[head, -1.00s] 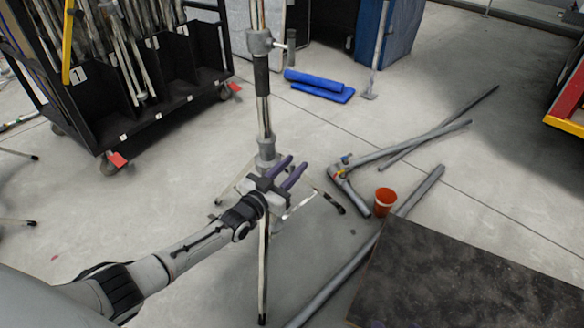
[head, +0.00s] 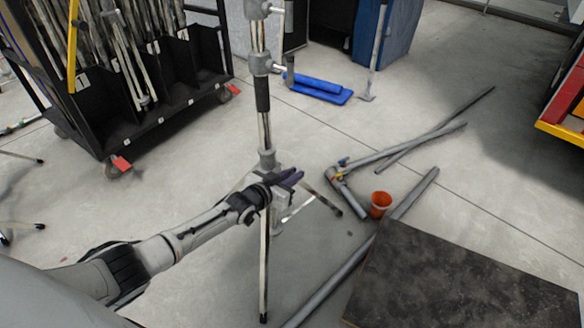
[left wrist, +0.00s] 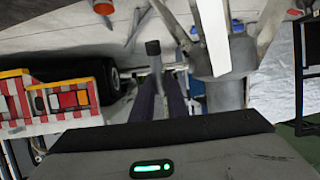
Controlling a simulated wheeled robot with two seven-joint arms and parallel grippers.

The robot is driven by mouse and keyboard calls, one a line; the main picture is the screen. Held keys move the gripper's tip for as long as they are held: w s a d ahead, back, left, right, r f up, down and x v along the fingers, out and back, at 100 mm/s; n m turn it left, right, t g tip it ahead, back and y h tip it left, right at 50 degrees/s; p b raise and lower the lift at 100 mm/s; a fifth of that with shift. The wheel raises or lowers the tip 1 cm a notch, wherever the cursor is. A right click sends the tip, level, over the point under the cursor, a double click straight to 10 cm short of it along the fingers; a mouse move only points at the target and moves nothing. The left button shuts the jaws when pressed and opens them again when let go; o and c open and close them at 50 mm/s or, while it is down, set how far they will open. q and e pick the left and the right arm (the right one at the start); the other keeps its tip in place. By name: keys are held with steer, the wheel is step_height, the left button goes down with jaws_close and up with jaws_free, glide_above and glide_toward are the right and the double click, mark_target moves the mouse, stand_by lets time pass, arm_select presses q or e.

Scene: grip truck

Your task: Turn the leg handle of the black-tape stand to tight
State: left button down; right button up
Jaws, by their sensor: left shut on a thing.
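The stand (head: 266,160) with a black tape band (head: 262,95) on its column is upright, legs spread on the floor. My left gripper (head: 290,178) is at its leg collar, in front of the column's lower part. The exact contact is partly hidden by the fingers. My right gripper is not in view.
A black cart (head: 170,110) with metal stands is at the upper left. Grey pipes (head: 400,145), an orange cup (head: 381,204) and a dark board (head: 460,280) lie to the right. Blue pads (head: 318,86) lie behind. Clear floor lies left of the stand.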

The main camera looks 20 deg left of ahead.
arm_select(q)
steer(key=shift+w+g+p, duration=0.15)
steer(key=shift+g+p, duration=0.15)
steer(key=shift+g, duration=0.3)
steer(key=shift+f+g+y, duration=0.2)
steer(key=shift+g+y, duration=0.1)
steer(key=shift+g, duration=0.5)
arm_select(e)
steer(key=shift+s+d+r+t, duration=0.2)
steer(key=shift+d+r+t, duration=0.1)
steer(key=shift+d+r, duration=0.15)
arm_select(q)
steer(key=c, duration=1.7)
jaws_free()
steer(key=shift+c, duration=0.2)
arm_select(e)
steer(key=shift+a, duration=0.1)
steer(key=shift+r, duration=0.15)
